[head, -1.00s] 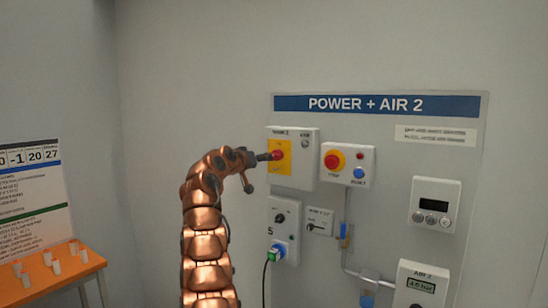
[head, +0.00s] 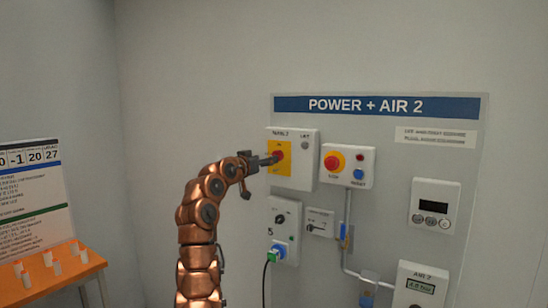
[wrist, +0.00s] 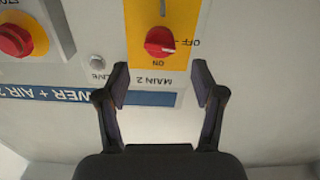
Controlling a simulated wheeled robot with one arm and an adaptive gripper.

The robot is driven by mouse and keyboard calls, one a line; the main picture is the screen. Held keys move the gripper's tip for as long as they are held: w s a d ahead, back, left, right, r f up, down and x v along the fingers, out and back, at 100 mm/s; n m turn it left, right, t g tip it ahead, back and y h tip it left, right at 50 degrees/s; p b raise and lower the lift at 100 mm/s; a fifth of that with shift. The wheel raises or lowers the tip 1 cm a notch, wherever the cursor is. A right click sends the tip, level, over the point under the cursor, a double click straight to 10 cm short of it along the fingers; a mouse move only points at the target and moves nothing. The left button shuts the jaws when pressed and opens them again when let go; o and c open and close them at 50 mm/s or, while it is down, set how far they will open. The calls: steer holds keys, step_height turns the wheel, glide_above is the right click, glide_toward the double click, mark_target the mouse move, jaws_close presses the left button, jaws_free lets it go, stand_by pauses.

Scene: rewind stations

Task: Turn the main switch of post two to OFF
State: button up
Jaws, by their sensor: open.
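The main switch is a round red knob (head: 277,155) on a yellow plate, on the grey MAIN 2 box (head: 304,160) at the upper left of the POWER + AIR 2 panel. In the wrist view, which is upside down, the red knob (wrist: 160,41) shows a white mark towards its right side, where OFF is lettered. ON is lettered below the knob there. My gripper (head: 263,161) is just in front of the yellow plate. In the wrist view my gripper (wrist: 162,80) is open and empty, its fingers apart on either side below the knob. I cannot tell any contact.
A red stop button (head: 334,161) on yellow and a blue button sit close right of the main box. A lower box (head: 284,215) with a dial and green plug is below.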

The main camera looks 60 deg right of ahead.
steer(key=shift+w+d+p, duration=0.15)
steer(key=shift+d+p, duration=1.1)
steer(key=shift+d, duration=2)
steer(key=c, duration=1.1)
steer(key=shift+n, duration=0.7)
steer(key=o, duration=1.1)
steer(key=shift+a+f, duration=0.1)
steer(key=shift+a, duration=0.05)
steer(key=a, duration=1.1)
steer(key=shift+s+a, duration=0.25)
steer(key=shift+a, duration=0.1)
